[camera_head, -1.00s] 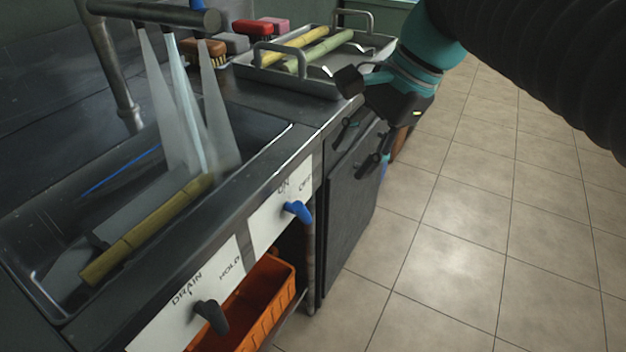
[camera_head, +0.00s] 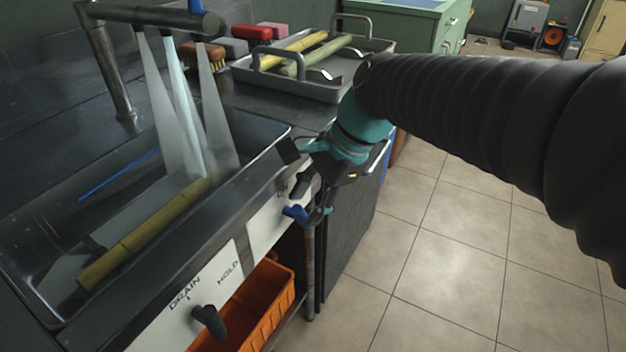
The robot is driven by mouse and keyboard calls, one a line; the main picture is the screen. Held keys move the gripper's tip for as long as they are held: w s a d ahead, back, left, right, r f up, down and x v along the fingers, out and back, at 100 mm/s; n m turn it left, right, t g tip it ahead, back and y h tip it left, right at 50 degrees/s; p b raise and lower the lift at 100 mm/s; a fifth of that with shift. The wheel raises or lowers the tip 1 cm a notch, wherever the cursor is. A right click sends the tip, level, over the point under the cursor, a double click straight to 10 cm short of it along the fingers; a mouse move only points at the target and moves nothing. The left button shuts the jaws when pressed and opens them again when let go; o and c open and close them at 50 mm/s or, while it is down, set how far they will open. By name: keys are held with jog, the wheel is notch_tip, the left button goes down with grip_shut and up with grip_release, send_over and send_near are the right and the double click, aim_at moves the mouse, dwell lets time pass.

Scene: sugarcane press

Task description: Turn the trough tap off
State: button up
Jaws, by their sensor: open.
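The blue trough tap handle (camera_head: 294,213) is on the white label panel (camera_head: 262,229) at the trough's front; the gripper partly covers it. The ON mark is partly covered and OFF is hidden. My gripper (camera_head: 309,201) is open, with its fingers right at the handle; I cannot tell whether they touch it. Water (camera_head: 181,100) falls in several streams from the overhead pipe (camera_head: 150,15) into the metal trough (camera_head: 250,180). A yellow-green cane (camera_head: 140,236) lies in the trough under the water.
A dark drain lever (camera_head: 209,321) sits lower left on the front, marked DRAIN and HOLD. An orange crate (camera_head: 268,308) is below. A metal tray (camera_head: 290,84) with canes, and brushes (camera_head: 205,53), stand behind the trough. Tiled floor (camera_head: 440,260) is clear at the right.

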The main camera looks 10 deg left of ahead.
jog(key=shift+a+f, duration=0.3)
jog(key=shift+f, duration=0.3)
grip_shut()
